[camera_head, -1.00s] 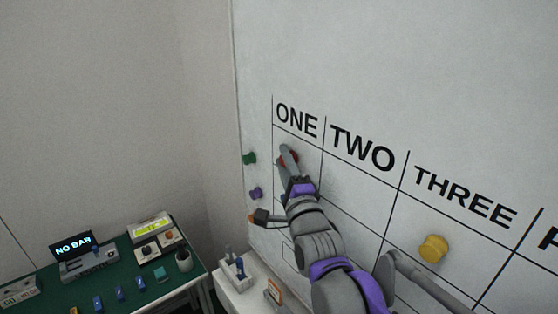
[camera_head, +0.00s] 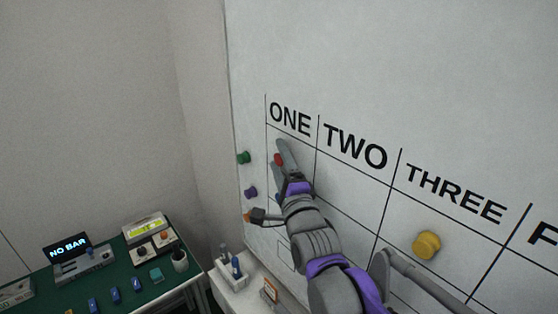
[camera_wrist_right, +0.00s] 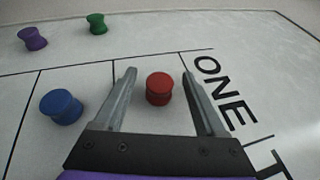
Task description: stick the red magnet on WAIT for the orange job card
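The red magnet (camera_head: 278,160) is on the whiteboard in the ONE column, partly covered by my right gripper (camera_head: 284,150) in the head view. In the right wrist view my right gripper (camera_wrist_right: 159,74) is open, with one finger on each side of the red magnet (camera_wrist_right: 159,88). Gaps show between the magnet and both fingers. No WAIT label is readable. My left gripper is out of view.
A blue magnet (camera_wrist_right: 61,107) sits left of my right gripper's fingers. Green (camera_head: 243,157) and purple (camera_head: 250,192) magnets are at the board's left edge. A green-topped bench (camera_head: 50,284) holds devices.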

